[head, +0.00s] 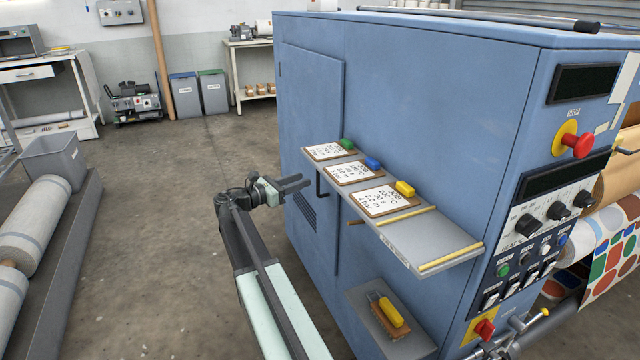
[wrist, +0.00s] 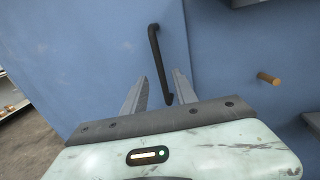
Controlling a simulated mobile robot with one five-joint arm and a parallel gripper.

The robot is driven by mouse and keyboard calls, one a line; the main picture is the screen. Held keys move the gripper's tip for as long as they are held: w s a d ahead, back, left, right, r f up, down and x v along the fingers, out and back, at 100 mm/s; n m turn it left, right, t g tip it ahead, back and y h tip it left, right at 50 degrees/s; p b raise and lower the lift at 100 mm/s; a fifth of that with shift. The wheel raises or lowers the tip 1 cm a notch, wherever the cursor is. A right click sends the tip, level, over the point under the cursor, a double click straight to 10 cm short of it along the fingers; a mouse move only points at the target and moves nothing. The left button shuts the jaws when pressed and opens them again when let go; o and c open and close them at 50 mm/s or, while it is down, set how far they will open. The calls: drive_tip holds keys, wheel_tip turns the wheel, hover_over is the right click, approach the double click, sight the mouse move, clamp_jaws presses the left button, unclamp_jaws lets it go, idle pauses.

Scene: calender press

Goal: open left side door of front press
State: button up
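The front press (head: 430,110) is a large blue cabinet. Its left side door (head: 311,110) is a flat blue panel with vent slots low down, and looks closed. A dark vertical bar handle (head: 319,184) sits near the door's right edge, partly hidden by the shelf. My gripper (head: 303,184) is just left of the handle in the head view. In the wrist view the two fingers of my gripper (wrist: 160,75) are apart, and the lower part of the handle (wrist: 155,50) shows between them. Whether the handle lies within their reach is unclear; nothing is gripped.
A grey shelf (head: 430,238) with clipboards juts from the press right of the handle; a wooden peg (wrist: 268,79) sticks out nearby. A lower shelf (head: 365,305) holds a yellow-handled brush (head: 390,312). Rolls on a rack (head: 75,250) stand left. The floor (head: 190,190) between is clear.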

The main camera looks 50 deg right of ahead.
hover_over(319, 193)
drive_tip(key=shift+w+d, duration=0.2)
drive_tip(key=shift+w, duration=0.1)
clamp_jaws()
idle(1.4)
